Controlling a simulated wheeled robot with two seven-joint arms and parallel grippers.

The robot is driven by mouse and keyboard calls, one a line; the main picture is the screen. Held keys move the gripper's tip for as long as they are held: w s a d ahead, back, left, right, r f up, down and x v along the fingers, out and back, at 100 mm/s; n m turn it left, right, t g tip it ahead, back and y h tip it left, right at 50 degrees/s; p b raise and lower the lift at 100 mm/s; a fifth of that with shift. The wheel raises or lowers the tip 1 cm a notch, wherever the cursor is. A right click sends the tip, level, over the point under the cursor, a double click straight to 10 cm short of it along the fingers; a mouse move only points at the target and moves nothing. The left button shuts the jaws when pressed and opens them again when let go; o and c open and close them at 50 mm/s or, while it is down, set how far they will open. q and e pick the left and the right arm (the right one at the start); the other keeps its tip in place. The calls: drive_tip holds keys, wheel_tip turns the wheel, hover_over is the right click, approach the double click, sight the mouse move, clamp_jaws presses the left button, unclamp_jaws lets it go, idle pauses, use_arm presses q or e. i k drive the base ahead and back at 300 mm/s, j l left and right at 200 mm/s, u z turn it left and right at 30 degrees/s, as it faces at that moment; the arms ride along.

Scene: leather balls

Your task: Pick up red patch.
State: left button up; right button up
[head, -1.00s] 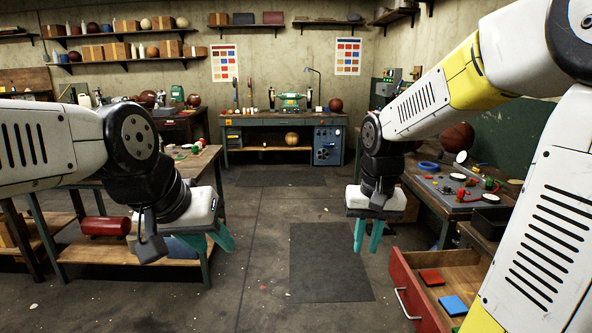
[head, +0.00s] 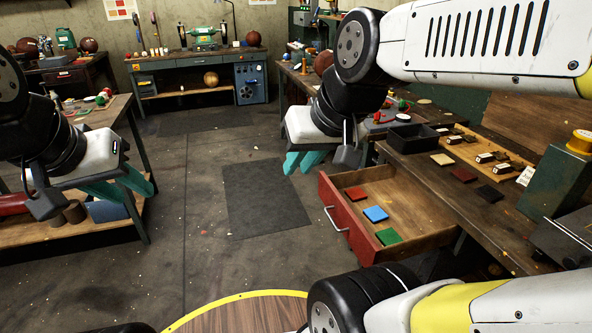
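The red patch (head: 356,193) is a flat square lying in the open red drawer (head: 335,206), towards its far end. A blue patch (head: 375,213) and a green patch (head: 388,236) lie in a row nearer to me in the same drawer. My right gripper (head: 303,161) has teal fingers pointing down; it is open and empty, beyond and left of the drawer, apart from the patches. My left gripper (head: 122,187) is open and empty, far left beside a workbench.
The drawer juts from a bench on the right, which holds a black tray (head: 413,137), a dark red square (head: 462,174), stamps and a green box (head: 560,180). A dark mat (head: 265,198) lies on open floor left of the drawer.

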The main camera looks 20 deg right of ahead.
sight(356, 194)
drive_tip(key=z, duration=1.35)
